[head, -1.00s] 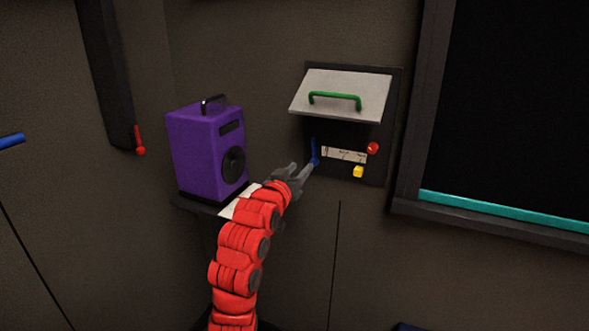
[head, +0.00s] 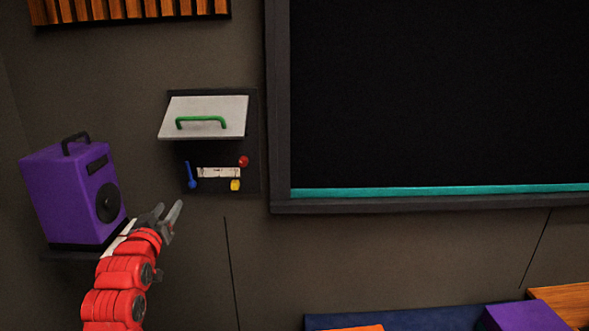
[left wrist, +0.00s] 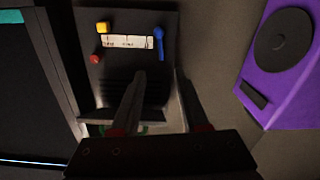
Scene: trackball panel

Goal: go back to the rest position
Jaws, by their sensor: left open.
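My left gripper (head: 168,216) is open and empty in the head view. It is below and left of the wall panel (head: 252,150), apart from it. The panel has a raised white flap (head: 232,107) with a green handle (head: 202,121). Under the flap are a blue lever (head: 190,175), a white label strip (head: 219,172), a red knob (head: 244,161) and a yellow knob (head: 235,185). In the left wrist view the two fingers (left wrist: 165,82) stand apart with nothing between them, and the panel shows upside down. My right gripper is not in view.
A purple speaker (head: 60,195) stands on a small shelf (head: 65,255) left of my arm. A large black board (head: 430,100) with a teal ledge (head: 430,190) fills the right wall. Low blue, purple and orange items lie at the bottom right.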

